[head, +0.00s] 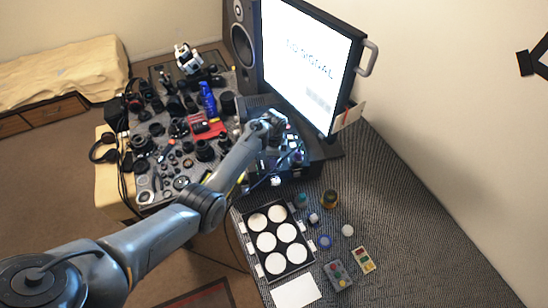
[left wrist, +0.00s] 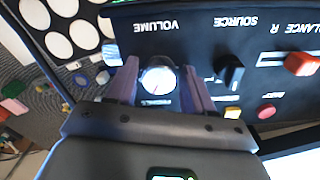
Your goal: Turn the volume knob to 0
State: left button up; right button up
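The volume knob (left wrist: 158,80) shows in the left wrist view as a pale round dial with a small red mark, below the upside-down word VOLUME on a dark panel (left wrist: 200,45). My left gripper (left wrist: 160,68) has its two fingers spread, one on each side of the knob. Narrow gaps seem to lie between fingers and knob; contact is not clear. In the head view my left gripper (head: 272,122) is at the dark console (head: 290,172) below the monitor, and the knob cannot be made out there. My right gripper is not in view.
A black source knob (left wrist: 231,70) and a red balance slider (left wrist: 300,64) are to the right of the volume knob. The monitor (head: 310,65) stands behind. A tray with white discs (head: 252,240) lies in front, and a table crowded with lens parts (head: 160,150) is at left.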

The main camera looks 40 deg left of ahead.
pick_arm(q)
jog(key=c, duration=0.7)
jog(key=shift+c, duration=0.2)
